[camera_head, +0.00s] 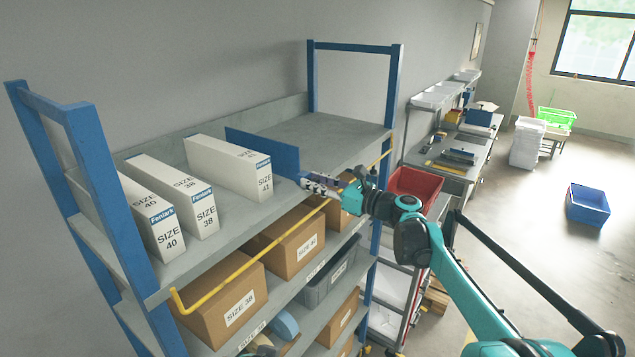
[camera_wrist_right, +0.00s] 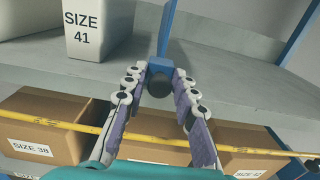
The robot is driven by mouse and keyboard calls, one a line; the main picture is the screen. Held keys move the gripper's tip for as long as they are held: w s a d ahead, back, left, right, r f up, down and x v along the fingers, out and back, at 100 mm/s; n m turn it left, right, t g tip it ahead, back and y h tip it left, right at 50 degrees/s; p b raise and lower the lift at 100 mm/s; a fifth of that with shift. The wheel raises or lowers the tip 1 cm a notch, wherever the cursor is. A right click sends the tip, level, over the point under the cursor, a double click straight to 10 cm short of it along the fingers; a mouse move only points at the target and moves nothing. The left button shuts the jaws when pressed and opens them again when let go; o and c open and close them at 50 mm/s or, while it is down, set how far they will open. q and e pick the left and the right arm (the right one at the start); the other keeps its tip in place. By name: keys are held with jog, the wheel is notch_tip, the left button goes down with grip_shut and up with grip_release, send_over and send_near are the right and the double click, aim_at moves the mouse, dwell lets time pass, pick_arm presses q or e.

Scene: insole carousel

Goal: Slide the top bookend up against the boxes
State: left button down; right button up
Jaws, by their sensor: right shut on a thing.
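The top bookend (camera_head: 262,150) is an upright blue plate on the top shelf, right of the white SIZE 41 box (camera_head: 230,168) with a narrow gap between them. Two more white boxes, SIZE 38 (camera_head: 180,200) and SIZE 40 (camera_head: 150,215), stand to the left, with a wider gap before SIZE 41. My right gripper (camera_head: 322,186) is at the bookend's front edge. In the right wrist view, its fingers (camera_wrist_right: 160,95) are shut around the bookend's blue front part with a dark round knob (camera_wrist_right: 159,87). My left gripper is out of view.
A yellow rail (camera_head: 270,240) runs along the shelf front below the gripper. Brown cartons (camera_head: 222,302) and a grey bin (camera_head: 330,275) sit on lower shelves. Blue posts (camera_head: 391,90) frame the rack. The top shelf (camera_head: 340,140) is bare right of the bookend.

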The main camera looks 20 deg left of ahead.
aim_at(237, 236)
jog(key=s+a+b, duration=0.1)
jog(key=s, duration=0.2)
jog(key=s+a, duration=0.1)
jog(key=s, duration=0.3)
jog(key=s+a+b, duration=0.1)
jog(key=s+a, duration=0.1)
jog(key=s, duration=0.2)
jog(key=shift+f+b, duration=0.15)
jog(key=shift+b, duration=0.2)
jog(key=s+a, duration=0.1)
jog(key=s, duration=0.3)
jog(key=s+a, duration=0.2)
jog(key=s, duration=0.3)
jog(key=s+a, duration=0.2)
jog(key=s, duration=0.3)
jog(key=shift+b, duration=0.4)
jog(key=o, duration=0.7)
jog(key=shift+s+r, duration=0.1)
jog(key=shift+r, duration=0.1)
jog(key=v, duration=1.2)
